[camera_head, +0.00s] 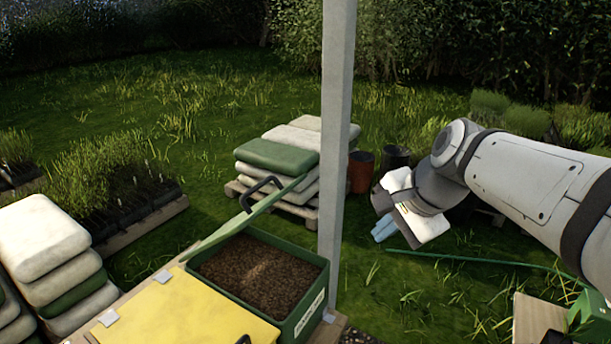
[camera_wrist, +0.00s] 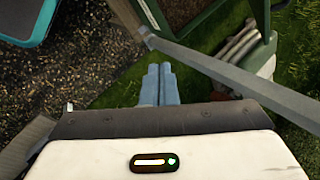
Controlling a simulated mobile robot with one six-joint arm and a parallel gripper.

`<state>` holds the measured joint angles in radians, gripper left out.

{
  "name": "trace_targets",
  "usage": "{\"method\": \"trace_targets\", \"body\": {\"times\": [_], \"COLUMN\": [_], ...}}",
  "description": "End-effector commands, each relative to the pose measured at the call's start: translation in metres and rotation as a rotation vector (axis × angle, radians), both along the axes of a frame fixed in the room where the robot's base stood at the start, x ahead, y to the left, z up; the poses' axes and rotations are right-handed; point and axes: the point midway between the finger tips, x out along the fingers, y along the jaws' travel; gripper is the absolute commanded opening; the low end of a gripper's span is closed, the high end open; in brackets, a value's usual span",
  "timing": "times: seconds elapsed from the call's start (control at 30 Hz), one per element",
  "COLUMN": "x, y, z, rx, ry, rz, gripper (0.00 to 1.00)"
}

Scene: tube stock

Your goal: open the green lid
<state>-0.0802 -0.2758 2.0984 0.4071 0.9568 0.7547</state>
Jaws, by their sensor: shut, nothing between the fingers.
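The green lid (camera_head: 248,215) stands raised and tilted at the back left of the green box (camera_head: 317,300). I see it nearly edge-on, with a dark handle (camera_head: 262,188) on its upper side. The box is open and brown soil (camera_head: 258,272) shows inside. In the wrist view, soil in a green-walled box (camera_wrist: 188,12) shows at the top. My gripper (camera_head: 383,230) has pale blue fingers and is off to the right of the box, beyond the post, apart from the lid. Its fingers also show in the wrist view (camera_wrist: 159,85), together and empty.
A grey post (camera_head: 335,150) stands between the box and my arm; it crosses the wrist view diagonally (camera_wrist: 235,75). A yellow lid (camera_head: 185,315) lies left of the box. Stacked sacks (camera_head: 280,155) and pots (camera_head: 361,172) stand behind. Grass is open around my gripper.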

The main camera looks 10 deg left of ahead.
Motion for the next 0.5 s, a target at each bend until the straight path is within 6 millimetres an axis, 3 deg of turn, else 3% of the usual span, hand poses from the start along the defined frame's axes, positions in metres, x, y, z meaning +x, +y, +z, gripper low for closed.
{"method": "trace_targets", "body": {"times": [0.03,0.2,0.33,0.5], "x": [0.021,0.083,0.118,0.143], "y": [0.018,0.08,0.121,0.152], "z": [-0.01,0.001,0.011,0.021], "rx": [0.094,0.447,0.664,0.823], "ry": [0.038,0.235,0.411,0.582], "rz": [-0.087,-0.4,-0.579,-0.706], "gripper": [0.0,0.0,0.0,0.0]}}
